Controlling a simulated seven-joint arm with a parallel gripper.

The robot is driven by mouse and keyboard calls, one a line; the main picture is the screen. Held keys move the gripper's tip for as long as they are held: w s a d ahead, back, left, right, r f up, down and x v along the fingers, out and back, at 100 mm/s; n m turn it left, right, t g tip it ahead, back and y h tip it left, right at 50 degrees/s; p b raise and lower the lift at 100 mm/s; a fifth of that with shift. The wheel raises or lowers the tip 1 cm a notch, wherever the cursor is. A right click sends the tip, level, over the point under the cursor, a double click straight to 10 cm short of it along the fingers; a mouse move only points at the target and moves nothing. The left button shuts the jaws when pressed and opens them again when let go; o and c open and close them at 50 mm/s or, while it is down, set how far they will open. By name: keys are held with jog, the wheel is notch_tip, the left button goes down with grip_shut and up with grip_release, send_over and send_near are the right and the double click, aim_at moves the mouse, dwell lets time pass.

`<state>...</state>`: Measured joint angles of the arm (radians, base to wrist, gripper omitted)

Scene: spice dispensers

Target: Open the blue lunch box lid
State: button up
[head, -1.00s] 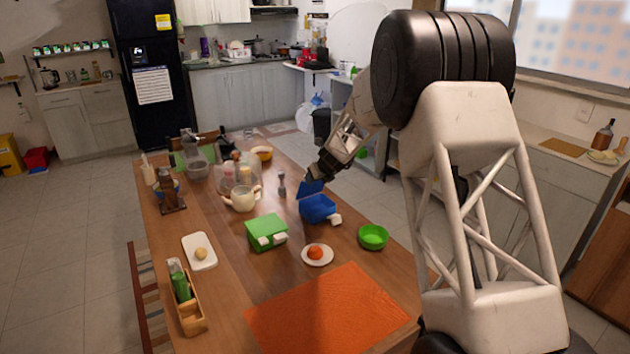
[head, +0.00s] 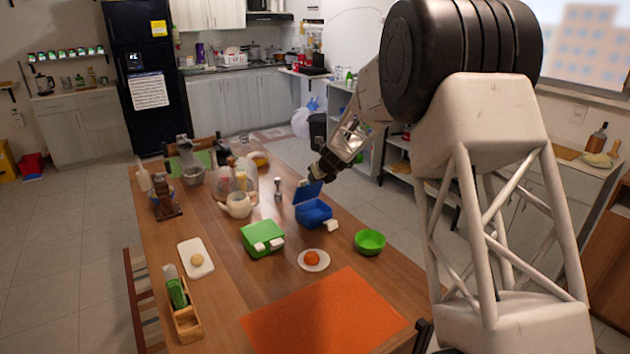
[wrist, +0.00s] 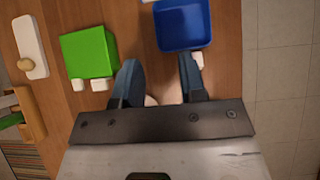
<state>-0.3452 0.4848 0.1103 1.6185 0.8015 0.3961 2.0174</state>
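The blue lunch box (head: 315,213) stands on the table with its lid (head: 308,194) raised and tilted up at its back edge. In the wrist view the blue box (wrist: 183,28) is at the top, showing a deep blue hollow. My gripper (head: 323,170) is just above the raised lid in the head view; whether it touches the lid I cannot tell. In the wrist view my gripper (wrist: 158,75) has its two fingers well apart with nothing visible held between them. The lid is not clearly seen in the wrist view.
A closed green lunch box (head: 262,238) stands left of the blue one. A green bowl (head: 370,242) is to the right, and a plate with an orange fruit (head: 311,259) is in front. A white teapot (head: 238,205) and bottles stand behind. An orange mat (head: 325,312) covers the near table.

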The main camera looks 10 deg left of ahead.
jog(key=shift+w+d+f, duration=0.1)
jog(key=shift+d+f, duration=0.1)
jog(key=shift+f, duration=0.05)
jog(key=shift+c, duration=1.1)
jog(key=w+d+f, duration=0.1)
jog(key=w+d+f+t+h, duration=0.1)
jog(key=d+f+n+t, duration=0.1)
jog(key=f, duration=0.1)
jog(key=shift+w+d+h, duration=0.2)
jog(key=shift+w+h, duration=0.2)
grip_shut()
jog(key=w+d+f+n+t+y, duration=0.1)
jog(key=w+d+f+n+t, duration=0.2)
jog(key=f+n+t, duration=0.45)
jog(key=s+a+f+n+y, duration=0.1)
jog(key=s+a+n+y, duration=0.2)
jog(key=s+n+y, duration=0.6)
jog(key=shift+s+t+y, duration=0.35)
jog(key=shift+s+y, duration=0.55)
jog(key=shift+y, duration=0.4)
jog(key=shift+n, duration=0.25)
